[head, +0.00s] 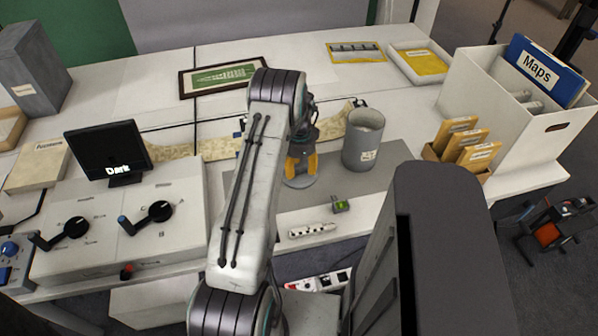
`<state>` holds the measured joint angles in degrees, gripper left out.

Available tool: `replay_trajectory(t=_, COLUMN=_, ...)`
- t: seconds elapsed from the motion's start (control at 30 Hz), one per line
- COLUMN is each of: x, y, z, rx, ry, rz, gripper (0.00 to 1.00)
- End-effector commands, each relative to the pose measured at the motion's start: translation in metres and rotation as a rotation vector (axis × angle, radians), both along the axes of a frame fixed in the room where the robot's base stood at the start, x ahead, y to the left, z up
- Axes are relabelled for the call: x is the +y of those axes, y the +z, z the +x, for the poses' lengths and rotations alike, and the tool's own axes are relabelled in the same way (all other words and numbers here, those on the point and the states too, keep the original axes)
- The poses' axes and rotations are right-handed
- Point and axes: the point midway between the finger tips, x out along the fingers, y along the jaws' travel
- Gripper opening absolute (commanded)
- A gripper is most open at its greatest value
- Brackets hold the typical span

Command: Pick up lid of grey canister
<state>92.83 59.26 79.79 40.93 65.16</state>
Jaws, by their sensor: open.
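The grey canister (361,145) stands upright on the grey mat (385,178), right of my gripper. It has a small pale label, and its rim looks open at the top. A flat blue-grey round piece (300,183), which looks like the lid, lies on the mat left of the canister. My gripper (301,166) points down with its orange-tipped fingers open, just above or at this round piece. I cannot tell whether they touch. My arm hides part of the gripper and of the mat.
Right of the canister are a box of tan envelopes (465,148) and a white bin (480,90) with a blue Maps folder (545,70). In front lie a white strip (312,230) and a small green item (341,206). A control console (165,185) stands left.

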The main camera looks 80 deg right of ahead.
Motion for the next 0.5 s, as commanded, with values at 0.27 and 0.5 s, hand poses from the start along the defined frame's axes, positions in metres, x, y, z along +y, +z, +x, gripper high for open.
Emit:
replay_trajectory(t=0.27, x=0.0001, y=-0.0086, z=0.0002, rx=0.0, ry=0.001, rz=0.0, gripper=0.52)
replay_trajectory(t=0.5, x=0.0002, y=-0.0084, z=0.0002, rx=0.0, ry=0.001, rz=0.0, gripper=0.45)
